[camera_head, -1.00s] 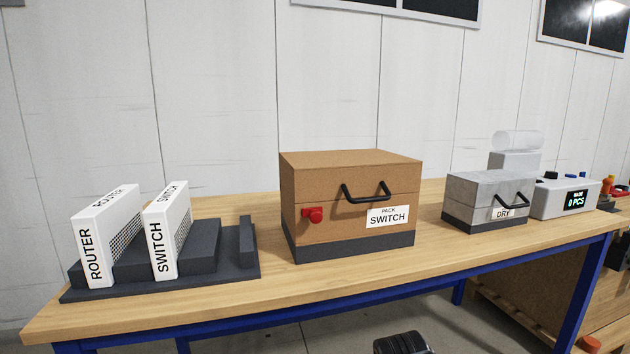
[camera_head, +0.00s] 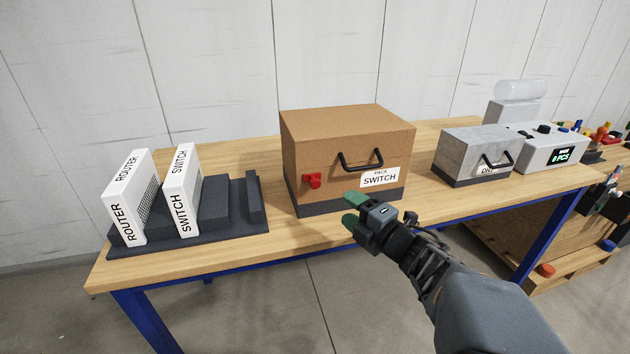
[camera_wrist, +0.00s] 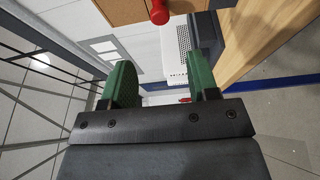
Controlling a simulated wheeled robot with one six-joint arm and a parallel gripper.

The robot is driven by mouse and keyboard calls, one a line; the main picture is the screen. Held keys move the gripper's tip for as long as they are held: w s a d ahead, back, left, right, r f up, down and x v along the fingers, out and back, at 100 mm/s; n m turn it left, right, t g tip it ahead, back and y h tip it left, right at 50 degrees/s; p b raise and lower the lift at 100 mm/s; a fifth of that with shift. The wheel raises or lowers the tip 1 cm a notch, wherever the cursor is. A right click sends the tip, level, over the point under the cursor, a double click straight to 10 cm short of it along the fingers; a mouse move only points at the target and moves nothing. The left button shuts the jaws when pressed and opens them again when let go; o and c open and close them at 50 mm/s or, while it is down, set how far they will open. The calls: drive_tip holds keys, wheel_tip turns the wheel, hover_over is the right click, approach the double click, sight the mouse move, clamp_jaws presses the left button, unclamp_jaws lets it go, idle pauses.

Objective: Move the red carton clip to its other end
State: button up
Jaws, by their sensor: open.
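The red carton clip (camera_head: 312,181) sits on the front face of the brown carton (camera_head: 305,158), toward its left side and left of the black handle (camera_head: 360,160). The carton stands shut on the table and bears a "PACK SWITCH" label. My gripper (camera_head: 352,208) has green fingertips and is in front of the table edge, right of and below the clip, apart from it. The gripper is open and empty. In the wrist view the red clip (camera_wrist: 159,12) shows at the top, beyond and above the gap between the green fingers (camera_wrist: 160,88).
A dark rack (camera_head: 230,232) holds a white router (camera_head: 127,205) and a white switch (camera_head: 183,195) on the left of the wooden table (camera_head: 290,225). A grey "DRY" box (camera_head: 470,155) and a counter device (camera_head: 545,150) stand right of the carton. Table top between rack and carton is clear.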

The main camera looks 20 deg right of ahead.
sight(317, 185)
drive_tip(key=p+x, duration=0.1)
drive_tip(key=x, duration=1.2)
clamp_jaws()
